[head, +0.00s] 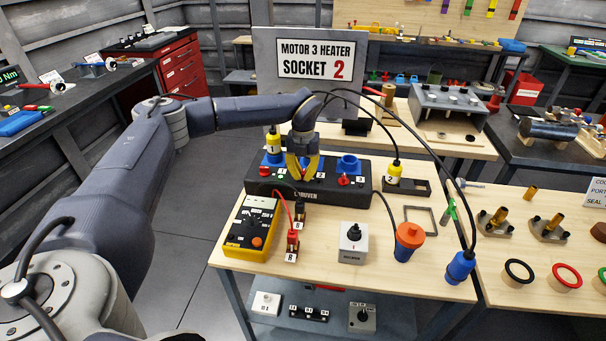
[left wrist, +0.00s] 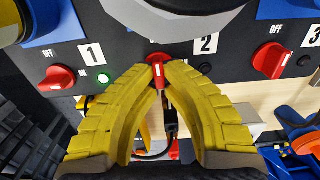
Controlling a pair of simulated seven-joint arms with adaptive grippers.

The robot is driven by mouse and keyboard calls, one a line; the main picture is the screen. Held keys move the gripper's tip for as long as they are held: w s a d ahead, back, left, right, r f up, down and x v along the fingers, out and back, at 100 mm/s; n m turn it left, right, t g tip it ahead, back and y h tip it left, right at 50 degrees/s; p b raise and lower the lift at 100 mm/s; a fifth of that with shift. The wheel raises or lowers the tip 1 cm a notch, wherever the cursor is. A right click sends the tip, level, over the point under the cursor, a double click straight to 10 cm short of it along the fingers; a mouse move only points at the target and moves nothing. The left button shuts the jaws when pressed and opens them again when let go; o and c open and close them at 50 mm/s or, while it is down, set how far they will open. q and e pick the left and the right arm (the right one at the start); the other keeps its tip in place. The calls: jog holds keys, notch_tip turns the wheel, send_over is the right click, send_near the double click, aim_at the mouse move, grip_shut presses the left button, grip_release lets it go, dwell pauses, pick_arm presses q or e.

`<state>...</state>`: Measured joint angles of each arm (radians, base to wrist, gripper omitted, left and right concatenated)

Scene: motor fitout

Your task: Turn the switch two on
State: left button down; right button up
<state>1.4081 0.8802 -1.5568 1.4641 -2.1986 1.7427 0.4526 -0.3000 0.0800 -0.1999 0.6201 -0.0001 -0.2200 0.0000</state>
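Switch two (left wrist: 158,72) is a small red knob on the black socket panel (head: 335,193), left of the label 2. Its pale mark looks upright, and the lamp (left wrist: 205,68) beside it is dark. My left gripper (head: 303,174) has its yellow fingers at the panel front. In the left wrist view its fingertips (left wrist: 160,66) close in on both sides of the knob and appear to touch it. The fingers partly hide the knob. My right gripper is not in view.
Switch one (left wrist: 57,78) has a lit green lamp (left wrist: 102,78). Switch three (left wrist: 271,60) has a dark lamp. A yellow plug (head: 273,144) stands in socket 1. Black cables hang right of the arm. A multimeter (head: 253,226) and a grey switch box (head: 353,243) stand in front.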

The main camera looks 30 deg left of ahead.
pick_arm(q)
jog(key=shift+m, duration=0.3)
jog(key=m, duration=0.3)
jog(key=shift+a+m, duration=0.15)
jog(key=shift+m, duration=0.25)
jog(key=m, duration=0.4)
jog(key=shift+a+m, duration=0.2)
jog(key=shift+m, duration=0.1)
jog(key=m, duration=0.4)
jog(key=shift+w+a+m, duration=0.1)
jog(key=shift+a+m, duration=0.05)
jog(key=shift+m, duration=0.15)
jog(key=shift+w+m, duration=0.15)
jog(key=shift+m, duration=1.95)
jog(key=c, duration=1.5)
grip_release()
jog(key=shift+a, duration=0.1)
